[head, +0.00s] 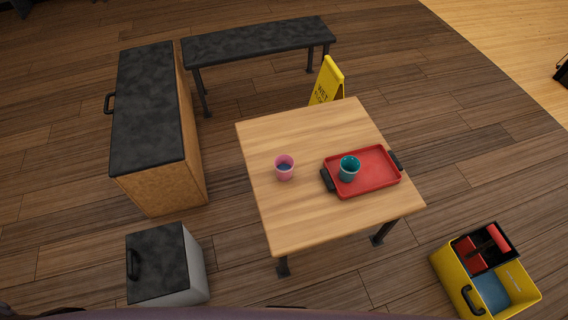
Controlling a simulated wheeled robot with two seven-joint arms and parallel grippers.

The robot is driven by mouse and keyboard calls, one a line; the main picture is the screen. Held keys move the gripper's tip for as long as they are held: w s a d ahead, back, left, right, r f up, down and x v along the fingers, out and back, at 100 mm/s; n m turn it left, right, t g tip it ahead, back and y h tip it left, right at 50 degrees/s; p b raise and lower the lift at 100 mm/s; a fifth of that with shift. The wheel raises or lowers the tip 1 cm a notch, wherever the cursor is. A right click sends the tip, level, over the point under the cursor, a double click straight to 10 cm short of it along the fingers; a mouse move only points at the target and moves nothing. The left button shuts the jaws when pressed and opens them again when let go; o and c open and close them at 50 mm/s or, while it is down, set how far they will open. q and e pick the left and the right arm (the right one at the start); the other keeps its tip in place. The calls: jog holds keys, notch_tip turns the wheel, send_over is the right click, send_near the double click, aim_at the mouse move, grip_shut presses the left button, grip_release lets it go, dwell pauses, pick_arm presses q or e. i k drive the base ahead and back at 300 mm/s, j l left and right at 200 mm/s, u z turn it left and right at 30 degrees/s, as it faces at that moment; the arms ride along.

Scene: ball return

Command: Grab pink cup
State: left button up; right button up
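A pink cup (284,172) stands upright on the left part of a light wooden table (285,225). Neither of my grippers shows in the head view, so nothing is seen touching the cup.
A teal cup (349,170) stands on a red tray (374,184) with dark handles on the table's right. A black-topped cabinet (148,110), bench (258,42), small cabinet (160,262), yellow floor sign (328,82) and yellow box (456,284) surround the table.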

aim_at(283, 164)
jog(key=l+u, duration=0.3)
jog(key=l, duration=1.7)
jog(key=u, duration=0.95)
jog(key=k, duration=0.05)
